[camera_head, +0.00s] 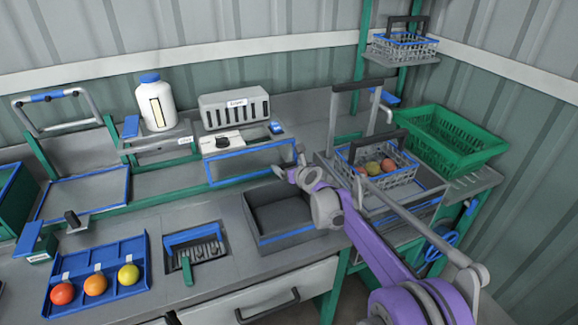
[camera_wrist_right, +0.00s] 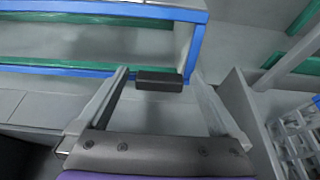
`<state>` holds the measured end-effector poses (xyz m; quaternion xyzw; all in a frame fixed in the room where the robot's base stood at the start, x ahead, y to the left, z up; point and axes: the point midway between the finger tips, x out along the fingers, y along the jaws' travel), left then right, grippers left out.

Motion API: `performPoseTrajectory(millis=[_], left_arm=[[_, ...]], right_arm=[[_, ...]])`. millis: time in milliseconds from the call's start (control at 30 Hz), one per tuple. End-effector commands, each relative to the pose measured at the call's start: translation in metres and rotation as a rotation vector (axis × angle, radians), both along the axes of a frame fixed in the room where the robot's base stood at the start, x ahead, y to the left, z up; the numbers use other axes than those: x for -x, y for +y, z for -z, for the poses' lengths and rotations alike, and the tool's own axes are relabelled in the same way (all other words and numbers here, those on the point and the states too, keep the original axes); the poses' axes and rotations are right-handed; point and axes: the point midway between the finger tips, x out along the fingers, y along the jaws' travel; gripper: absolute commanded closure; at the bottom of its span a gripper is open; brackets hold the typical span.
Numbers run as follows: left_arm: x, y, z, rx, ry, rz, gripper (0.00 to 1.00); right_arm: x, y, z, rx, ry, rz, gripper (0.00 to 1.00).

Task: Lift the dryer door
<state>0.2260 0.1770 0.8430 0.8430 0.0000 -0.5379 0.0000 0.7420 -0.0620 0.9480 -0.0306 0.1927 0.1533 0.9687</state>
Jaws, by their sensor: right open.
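A grey slotted housing with a small label (camera_head: 234,110) stands at the back middle; it looks like the dryer. Below it is a blue-framed panel (camera_head: 236,178), apparently the dryer door; its blue lower edge crosses the right wrist view (camera_wrist_right: 60,69). A dark block like a handle (camera_wrist_right: 158,80) sits just below that edge, near its right corner. My right gripper (camera_head: 286,168) is open at the panel's lower right. In the wrist view its fingers (camera_wrist_right: 160,88) stand either side of the dark block, with gaps; I cannot tell any contact. My left gripper is out of view.
An open grey bin (camera_head: 268,240) lies below my right gripper. A wire basket of tomatoes (camera_head: 405,182) and a green crate (camera_head: 478,157) stand at right. A blue tray with tomatoes (camera_head: 110,305) is at front left. A white jar (camera_head: 155,100) stands left of the housing.

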Motion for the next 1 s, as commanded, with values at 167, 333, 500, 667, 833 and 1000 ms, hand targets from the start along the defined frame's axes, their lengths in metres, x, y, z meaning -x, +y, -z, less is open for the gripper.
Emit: performPoseTrajectory(millis=[167,333,500,667,833,1000], left_arm=[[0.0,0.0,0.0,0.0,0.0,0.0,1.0],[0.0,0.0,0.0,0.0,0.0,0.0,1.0],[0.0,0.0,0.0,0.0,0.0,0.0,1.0],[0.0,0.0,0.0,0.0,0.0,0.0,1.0],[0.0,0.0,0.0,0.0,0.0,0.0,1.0],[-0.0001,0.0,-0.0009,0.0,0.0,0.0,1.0]], right_arm=[[0.0002,0.0,-0.0001,0.0,0.0,0.0,0.18],[0.0002,-0.0001,-0.0001,0.0,0.0,0.0,0.49],[0.0003,-0.0001,-0.0001,0.0,0.0,0.0,0.79],[0.0003,-0.0001,-0.0001,0.0,0.0,0.0,1.0],[0.0003,-0.0003,-0.0002,0.0,0.0,0.0,1.0],[0.0006,-0.0042,-0.0011,0.003,0.007,0.001,1.0]])
